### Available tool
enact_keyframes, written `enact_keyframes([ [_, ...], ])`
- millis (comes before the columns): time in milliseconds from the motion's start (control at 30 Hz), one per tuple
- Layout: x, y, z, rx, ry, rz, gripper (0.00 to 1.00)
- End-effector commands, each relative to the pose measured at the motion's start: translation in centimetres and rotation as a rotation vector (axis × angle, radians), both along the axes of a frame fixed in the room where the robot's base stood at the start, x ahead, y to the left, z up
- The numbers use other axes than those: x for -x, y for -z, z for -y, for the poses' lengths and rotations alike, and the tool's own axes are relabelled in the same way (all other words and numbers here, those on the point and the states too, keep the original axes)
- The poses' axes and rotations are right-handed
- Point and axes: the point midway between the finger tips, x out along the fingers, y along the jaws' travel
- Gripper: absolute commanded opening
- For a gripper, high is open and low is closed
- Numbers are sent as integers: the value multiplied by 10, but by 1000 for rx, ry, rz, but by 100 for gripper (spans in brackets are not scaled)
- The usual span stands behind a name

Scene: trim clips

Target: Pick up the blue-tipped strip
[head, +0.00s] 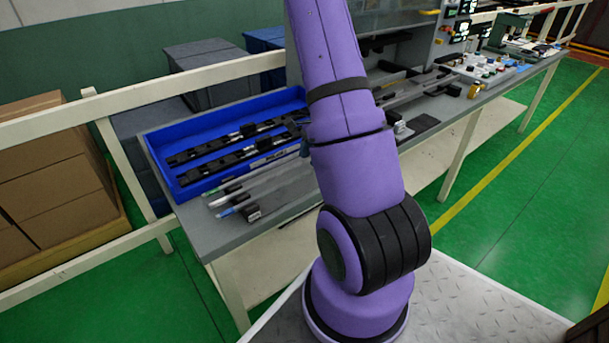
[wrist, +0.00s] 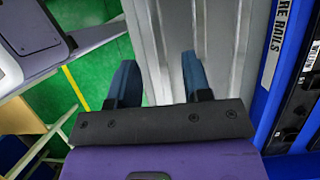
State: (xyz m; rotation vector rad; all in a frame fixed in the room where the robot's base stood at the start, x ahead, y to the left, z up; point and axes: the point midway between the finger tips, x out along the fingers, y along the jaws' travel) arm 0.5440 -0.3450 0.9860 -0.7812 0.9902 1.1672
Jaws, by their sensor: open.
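The blue-tipped strip (head: 232,209) lies on the grey bench in front of the blue tray in the head view. Its pale blue end points left, and a small black block stands at or against it. A white-tipped strip (head: 222,200) and a green-tipped strip (head: 214,193) lie just behind it, roughly parallel. My gripper (wrist: 158,78) shows in the wrist view with its two dark blue fingers apart and nothing visible held between them. It is over the bench edge; my arm hides it in the head view. I cannot pick out the blue tip in the wrist view.
The blue tray (head: 168,168) holds several black rails; its labelled wall (wrist: 275,50) is right of my gripper in the wrist view. A white guard rail (head: 150,92) runs behind the bench. Various parts lie farther along the bench. Green floor is open at right.

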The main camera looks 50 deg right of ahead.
Motion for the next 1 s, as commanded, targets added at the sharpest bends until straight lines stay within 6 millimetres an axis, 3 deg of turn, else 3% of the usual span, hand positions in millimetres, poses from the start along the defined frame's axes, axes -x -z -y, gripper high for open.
enact_keyframes([
  [300, -3, 36, -18, -1, 0, -2, 45],
  [567, -3, 39, -19, -1, 0, 0, 45],
  [600, -3, 38, -19, -1, 0, 0, 42],
  [800, -3, 38, -19, -1, 0, 0, 0],
  [1000, -3, 38, -19, -1, 0, 0, 0],
])
